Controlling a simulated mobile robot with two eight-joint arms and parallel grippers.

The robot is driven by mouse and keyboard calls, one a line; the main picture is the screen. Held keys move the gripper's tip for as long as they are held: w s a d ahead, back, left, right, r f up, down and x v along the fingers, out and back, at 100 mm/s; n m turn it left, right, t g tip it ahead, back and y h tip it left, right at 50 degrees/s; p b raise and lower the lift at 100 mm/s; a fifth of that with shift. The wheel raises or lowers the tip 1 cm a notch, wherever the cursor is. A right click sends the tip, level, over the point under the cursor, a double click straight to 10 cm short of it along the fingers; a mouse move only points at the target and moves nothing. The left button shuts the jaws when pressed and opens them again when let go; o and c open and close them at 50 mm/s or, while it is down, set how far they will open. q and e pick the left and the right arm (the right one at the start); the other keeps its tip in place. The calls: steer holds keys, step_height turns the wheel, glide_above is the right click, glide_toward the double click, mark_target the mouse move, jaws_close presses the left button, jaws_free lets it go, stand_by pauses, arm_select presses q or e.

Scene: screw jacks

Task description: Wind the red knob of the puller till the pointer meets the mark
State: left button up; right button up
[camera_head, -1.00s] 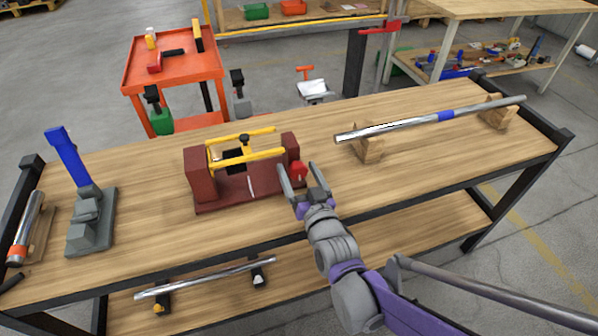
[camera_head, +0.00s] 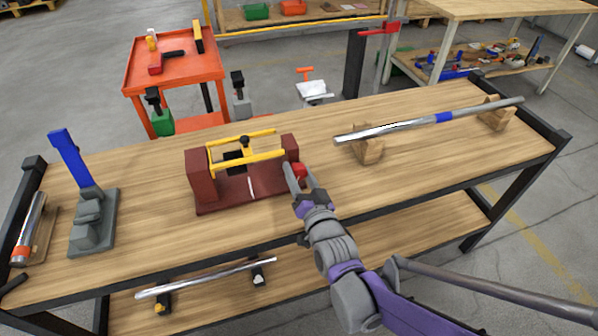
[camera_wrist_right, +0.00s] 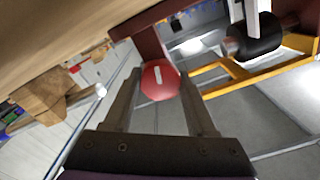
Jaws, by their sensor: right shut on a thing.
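The puller is a dark red frame (camera_head: 203,180) on the workbench with yellow bars (camera_head: 248,160) between its end blocks. A black piece (camera_head: 236,157) sits between the bars, and a white mark (camera_head: 250,187) shows on the base. The red knob (camera_head: 300,170) is at the right end. My right gripper (camera_head: 299,174) is shut on the knob. In the right wrist view the red knob (camera_wrist_right: 160,80), with a white line on its face, lies between the fingertips. I cannot make out the pointer clearly or tell how it lies to the mark. My left gripper is out of view.
A steel bar (camera_head: 400,128) rests on wooden blocks to the right. A grey stand with a blue lever (camera_head: 72,158) is at the left. An orange cart (camera_head: 172,72) stands behind the bench (camera_head: 350,190). The bench top between puller and bar is clear.

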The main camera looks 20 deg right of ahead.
steer(key=o, duration=1.4)
steer(key=s+p, duration=0.1)
steer(key=s, duration=0.9)
steer(key=shift+s+d+p, duration=0.15)
steer(key=shift+s+p, duration=0.25)
